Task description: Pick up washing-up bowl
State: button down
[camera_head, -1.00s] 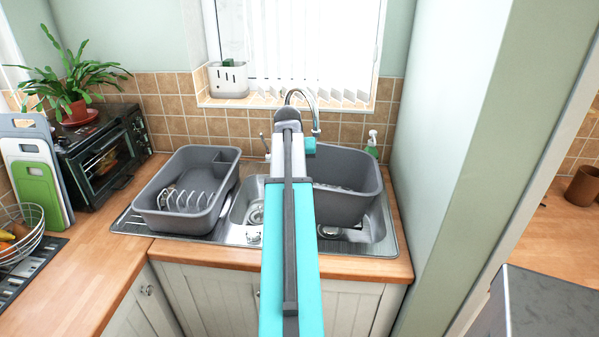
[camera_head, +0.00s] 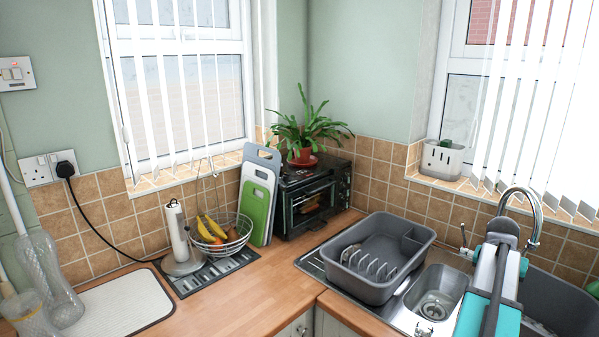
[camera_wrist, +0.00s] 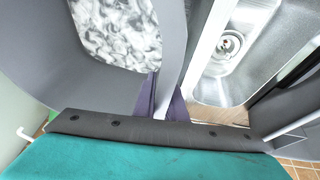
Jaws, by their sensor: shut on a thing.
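The washing-up bowl (camera_head: 565,298) is a deep grey tub at the right edge of the head view, in the right part of the sink and partly hidden behind my arm. In the wrist view, its wall (camera_wrist: 172,55) stands between the purple fingertips of my gripper (camera_wrist: 162,103). The gripper is shut on that wall near the rim. A pale, foamy-looking patch (camera_wrist: 115,30) shows inside the bowl. In the head view my arm hides the fingertips.
The steel sink (camera_head: 437,292) lies left of the bowl; its drain shows in the wrist view (camera_wrist: 228,43). A grey dish rack (camera_head: 372,292) stands on the drainer. The curved tap (camera_head: 520,192) rises behind. A toaster oven (camera_head: 312,202) and fruit basket (camera_head: 222,235) are farther left.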

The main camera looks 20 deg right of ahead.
jog(key=shift+f, duration=0.6)
jog(key=shift+r, duration=0.1)
jog(key=shift+r+b, duration=0.35)
jog(key=shift+r, duration=1.45)
jog(key=shift+f+p, duration=2)
jog(key=shift+f, duration=5.45)
jog(key=shift+r, duration=0.15)
